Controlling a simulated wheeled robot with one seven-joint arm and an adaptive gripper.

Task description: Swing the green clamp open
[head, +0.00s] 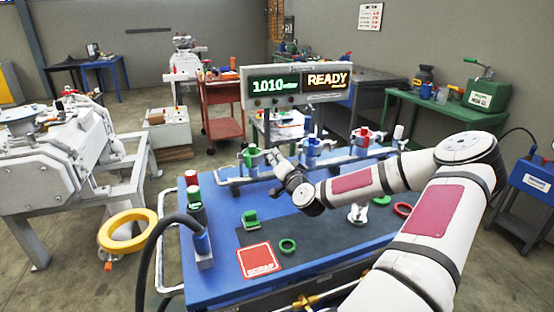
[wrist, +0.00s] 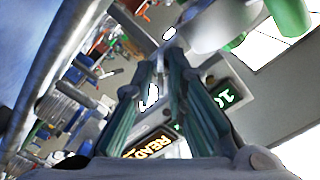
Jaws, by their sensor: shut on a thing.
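The green clamp (head: 250,156) sits on the pipework at the back left of the blue workbench (head: 225,262). My arm reaches in from the right, and my gripper (head: 271,157) is at the right side of the green clamp. In the wrist view my gripper's fingers (wrist: 170,48) come close together at their tips, beside a pale rounded part. A green part (wrist: 288,14) shows at the upper right of that view. My gripper is shut on the clamp; the exact contact is too small and blurred to see.
A blue clamp (head: 311,149) and a red clamp (head: 361,139) stand farther right along the bench's back. A display reading 1010 and READY (head: 297,84) rises behind. Green ring (head: 288,246), green block (head: 250,219) and red SCRAP square (head: 258,262) lie in front.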

